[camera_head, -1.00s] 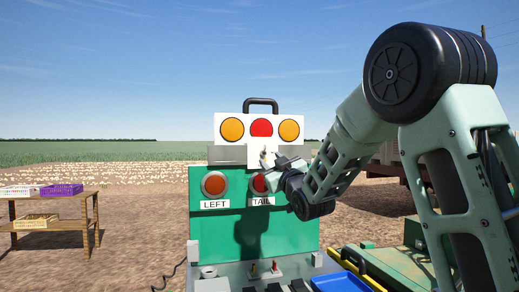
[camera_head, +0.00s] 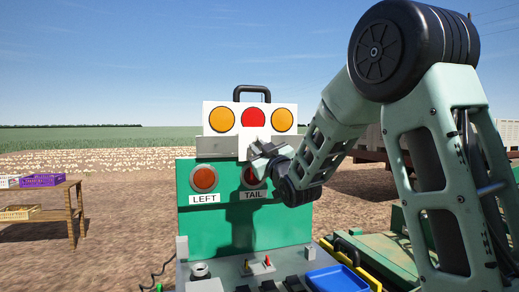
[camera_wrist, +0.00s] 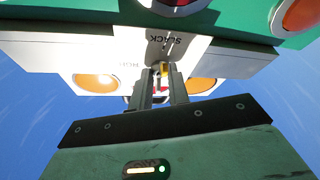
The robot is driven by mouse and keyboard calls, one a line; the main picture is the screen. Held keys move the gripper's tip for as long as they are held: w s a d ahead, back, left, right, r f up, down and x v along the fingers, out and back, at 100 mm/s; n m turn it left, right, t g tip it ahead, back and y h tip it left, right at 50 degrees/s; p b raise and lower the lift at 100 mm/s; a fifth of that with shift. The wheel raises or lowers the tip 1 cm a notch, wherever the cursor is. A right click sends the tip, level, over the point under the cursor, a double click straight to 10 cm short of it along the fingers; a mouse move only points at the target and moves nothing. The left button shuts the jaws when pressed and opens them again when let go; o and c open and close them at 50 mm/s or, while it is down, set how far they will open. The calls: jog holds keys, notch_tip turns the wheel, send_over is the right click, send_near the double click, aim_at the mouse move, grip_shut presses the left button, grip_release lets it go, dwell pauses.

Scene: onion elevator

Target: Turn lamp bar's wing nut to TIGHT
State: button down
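The lamp bar (camera_head: 222,120) is a white plate with two amber lamps and a red one, above a green panel. My gripper (camera_head: 262,153) is in front of its lower middle and hides the wing nut in the head view. In the wrist view, upside down, my gripper's fingers (camera_wrist: 163,76) stand apart on either side of a small yellowish piece (camera_wrist: 164,69), which looks like the wing nut. I cannot tell whether they touch it. The word SLACK (camera_wrist: 164,41) shows near the tips. Another label (camera_wrist: 131,64) is partly hidden by a finger.
Red round lamps (camera_head: 204,179) labelled LEFT and TAIL sit below the bar. A black handle (camera_head: 252,92) rises above it. A bench with switches (camera_head: 257,266) and a blue tray (camera_head: 336,279) is below. A wooden table (camera_head: 77,213) with crates stands far left.

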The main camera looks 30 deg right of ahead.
jog(key=shift+f+m+h+b, duration=0.15)
jog(key=shift+m+h+b, duration=0.25)
jog(key=shift+m+b, duration=0.5)
